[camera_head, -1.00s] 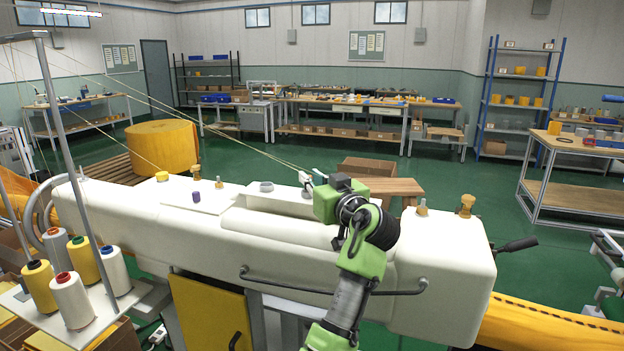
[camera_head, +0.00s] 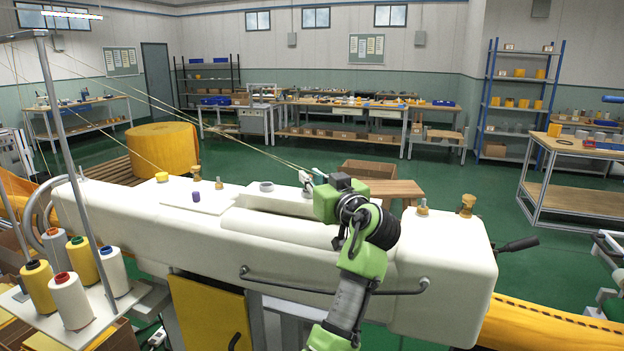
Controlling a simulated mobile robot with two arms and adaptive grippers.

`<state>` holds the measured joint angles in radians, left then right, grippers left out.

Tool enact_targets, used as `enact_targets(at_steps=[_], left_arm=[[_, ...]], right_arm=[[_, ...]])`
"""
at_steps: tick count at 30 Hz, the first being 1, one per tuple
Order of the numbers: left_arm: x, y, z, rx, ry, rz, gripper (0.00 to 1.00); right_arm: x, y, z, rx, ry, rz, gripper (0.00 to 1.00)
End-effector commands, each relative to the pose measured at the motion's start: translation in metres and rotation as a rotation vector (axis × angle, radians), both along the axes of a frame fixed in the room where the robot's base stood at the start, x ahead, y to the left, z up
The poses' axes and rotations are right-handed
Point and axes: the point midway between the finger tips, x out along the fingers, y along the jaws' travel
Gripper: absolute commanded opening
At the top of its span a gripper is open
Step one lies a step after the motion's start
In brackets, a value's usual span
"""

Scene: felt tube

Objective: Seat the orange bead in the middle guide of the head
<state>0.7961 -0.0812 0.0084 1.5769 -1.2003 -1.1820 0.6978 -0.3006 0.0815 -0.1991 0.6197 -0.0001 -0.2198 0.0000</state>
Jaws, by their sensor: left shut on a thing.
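The cream machine head (camera_head: 290,233) lies across the view as a long rounded body. My left gripper (camera_head: 307,181) is over its far edge, right of the middle, with its green body and wrist in front of it. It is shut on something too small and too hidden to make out. The orange bead and the middle guide cannot be told apart there. A purple bead (camera_head: 196,197) sits on a pale plate (camera_head: 212,206) on the head, and a yellow bead (camera_head: 162,177) is farther left. My right gripper is not in view.
Threads (camera_head: 235,140) run from the upper left down to the gripper area. Thread cones (camera_head: 70,300) stand on a rack with a tall post (camera_head: 65,150) at left. Brass fittings (camera_head: 467,205) stand on the head's right end. A dark handrail (camera_head: 330,290) runs along its front.

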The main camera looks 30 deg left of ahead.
Motion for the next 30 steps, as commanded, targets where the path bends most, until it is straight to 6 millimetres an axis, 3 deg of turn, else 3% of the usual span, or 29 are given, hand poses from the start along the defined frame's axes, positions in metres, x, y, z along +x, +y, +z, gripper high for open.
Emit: enact_targets(at_steps=[1,4,6,7,19,30], left_arm=[[0.002,-0.001,-0.031,-0.02,0.059,0.003,0.06],[0.002,-0.001,-0.031,-0.02,0.059,0.003,0.06],[0.002,-0.001,-0.031,-0.02,0.059,0.003,0.32],[0.002,-0.001,-0.031,-0.02,0.059,0.003,0.34],[-0.001,-0.006,-0.03,-0.02,0.056,0.001,0.34],[-0.034,-0.054,-0.01,-0.008,0.02,-0.005,0.34]], right_arm=[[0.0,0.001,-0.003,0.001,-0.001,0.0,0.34],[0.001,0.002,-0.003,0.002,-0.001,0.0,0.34],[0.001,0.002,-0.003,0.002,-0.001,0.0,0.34],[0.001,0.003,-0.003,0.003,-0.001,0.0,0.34],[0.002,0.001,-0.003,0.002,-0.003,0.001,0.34],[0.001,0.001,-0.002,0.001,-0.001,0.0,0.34]])
